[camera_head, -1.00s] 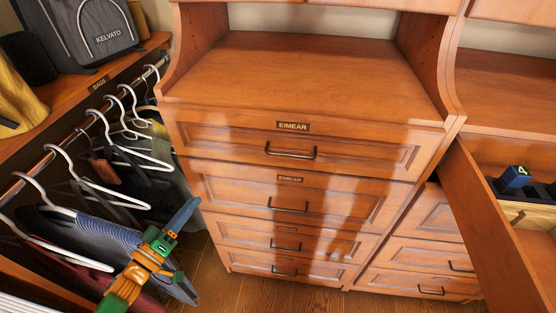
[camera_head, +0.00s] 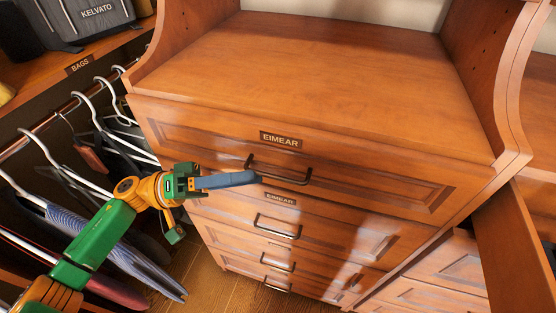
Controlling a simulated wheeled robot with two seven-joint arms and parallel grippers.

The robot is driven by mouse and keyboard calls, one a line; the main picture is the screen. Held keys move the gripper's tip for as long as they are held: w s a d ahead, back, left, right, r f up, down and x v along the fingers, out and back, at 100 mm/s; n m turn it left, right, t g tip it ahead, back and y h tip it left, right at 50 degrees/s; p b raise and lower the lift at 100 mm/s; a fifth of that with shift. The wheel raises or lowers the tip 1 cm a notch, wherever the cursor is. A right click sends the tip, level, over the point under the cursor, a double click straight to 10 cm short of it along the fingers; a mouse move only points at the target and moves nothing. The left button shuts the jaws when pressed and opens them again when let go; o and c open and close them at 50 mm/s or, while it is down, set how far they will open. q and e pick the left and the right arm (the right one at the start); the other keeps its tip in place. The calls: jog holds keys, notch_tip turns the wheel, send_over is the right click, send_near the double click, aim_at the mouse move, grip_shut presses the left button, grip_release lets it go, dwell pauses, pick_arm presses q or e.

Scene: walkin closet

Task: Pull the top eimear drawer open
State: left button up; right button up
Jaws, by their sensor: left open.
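The top drawer (camera_head: 365,185) is shut, a wide brown wooden front with an "EIMEAR" label (camera_head: 280,140). Its dark bar handle (camera_head: 279,170) is below the label. My left gripper (camera_head: 252,178) is open in front of the drawer. Its blue fingers point right, with the tip just beside the handle's left end and slightly lower in the picture. The fingers overlap each other here, and I cannot tell whether they touch the handle. My right gripper is out of view.
A second "EIMEAR" drawer with a handle (camera_head: 277,226) and more shut drawers lie below. Clothes hangers (camera_head: 88,133) hang close on the left. An opened drawer (camera_head: 520,245) juts out on the right. The top surface (camera_head: 310,60) is bare.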

aim_at(267, 174)
pick_arm(q)
jog(key=p+x, duration=0.1)
jog(key=x, duration=0.3)
jog(key=shift+s+d+r, duration=0.1)
jog(key=shift+s+r, duration=0.1)
jog(key=shift+w+d+f, duration=0.1)
jog(key=shift+w+d, duration=0.05)
jog(key=shift+d, duration=0.1)
jog(key=shift+a, duration=0.15)
grip_shut()
dwell(0.8)
